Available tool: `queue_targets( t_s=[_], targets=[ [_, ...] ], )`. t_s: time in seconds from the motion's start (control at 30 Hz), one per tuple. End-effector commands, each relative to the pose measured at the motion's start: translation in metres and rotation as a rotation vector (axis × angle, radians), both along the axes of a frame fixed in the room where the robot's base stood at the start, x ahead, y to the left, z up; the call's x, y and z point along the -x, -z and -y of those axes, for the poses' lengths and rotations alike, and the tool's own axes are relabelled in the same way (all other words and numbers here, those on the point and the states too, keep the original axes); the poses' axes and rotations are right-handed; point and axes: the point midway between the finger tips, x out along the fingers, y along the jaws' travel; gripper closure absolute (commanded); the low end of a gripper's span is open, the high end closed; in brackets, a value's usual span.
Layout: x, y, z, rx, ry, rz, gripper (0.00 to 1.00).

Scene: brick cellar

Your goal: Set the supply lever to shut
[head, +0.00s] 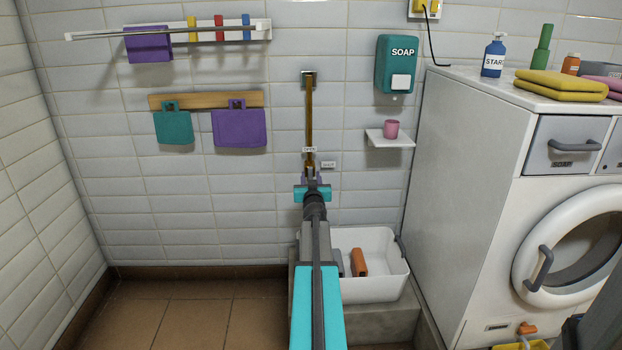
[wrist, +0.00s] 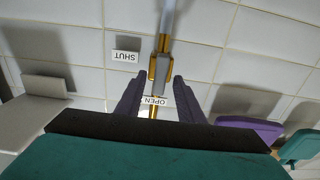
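The supply lever (wrist: 162,72) is a small grey handle at a brass fitting on the wall pipe, seen in the wrist view. It lies along the pipe, on the side towards the white OPEN label (wrist: 156,101). The SHUT label (wrist: 125,57) is off to one side on the tiles. In the head view the OPEN label (head: 309,149) is on the pipe and the SHUT label (head: 328,165) is lower right. My gripper (wrist: 160,82) is open, its purple fingers apart on either side of the lever; contact cannot be told. In the head view my gripper (head: 312,174) hides the lever.
The brass pipe (head: 309,110) runs up the tiled wall. A small shelf (head: 390,139) with a pink cup (head: 391,129) is to the right. A white basin (head: 378,286) stands below, beside the washing machine (head: 470,160).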

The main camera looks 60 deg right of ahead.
Motion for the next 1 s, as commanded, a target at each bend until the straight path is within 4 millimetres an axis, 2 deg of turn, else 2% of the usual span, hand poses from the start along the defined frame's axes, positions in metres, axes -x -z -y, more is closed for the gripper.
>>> queue_targets(
  t_s=[0.5, 0.57, 0.7, 0.73, 1.0],
  targets=[
    [-0.0038, -0.0003, 0.008, -0.001, 0.001, 0.001, 0.66],
    [-0.0038, -0.0004, 0.008, -0.001, 0.001, 0.001, 0.74],
    [-0.0038, -0.0004, 0.008, 0.0, 0.001, 0.0, 0.98],
    [-0.0037, -0.0004, 0.0081, 0.0, 0.002, 0.0, 1.0],
    [-0.0032, -0.0003, 0.0083, 0.006, 0.002, -0.008, 1.0]
  ],
)
